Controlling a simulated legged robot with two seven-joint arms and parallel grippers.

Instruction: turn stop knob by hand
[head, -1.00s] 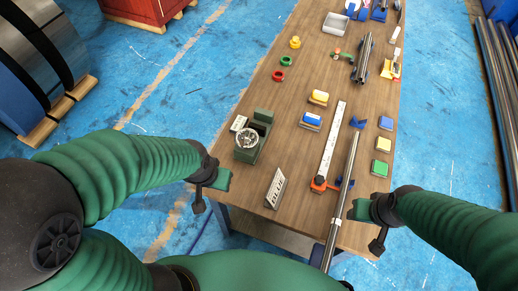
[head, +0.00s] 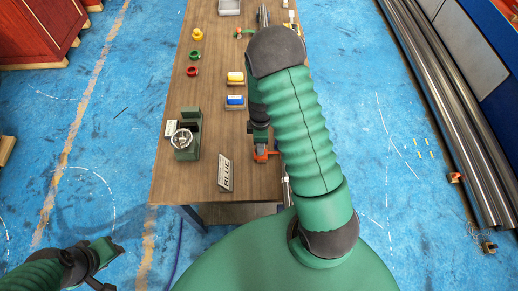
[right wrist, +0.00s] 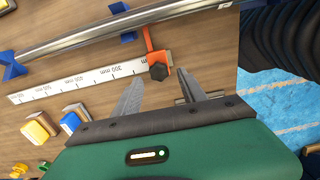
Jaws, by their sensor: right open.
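The black stop knob (right wrist: 158,72) sits on the orange stop (right wrist: 152,45) at the end of the white ruler (right wrist: 85,82) in the right wrist view. The orange stop also shows in the head view (head: 262,153), partly covered by my right arm. My right gripper (right wrist: 162,74) is open, its two grey fingers spread with the knob at the gap between their tips; I cannot tell whether they touch it. My left gripper (head: 104,253) is at the lower left of the head view, off the table; its jaws are unclear.
A steel tube (right wrist: 140,35) runs alongside the ruler on blue supports (right wrist: 12,66). Yellow (right wrist: 38,127) and blue (right wrist: 70,122) blocks lie nearby.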

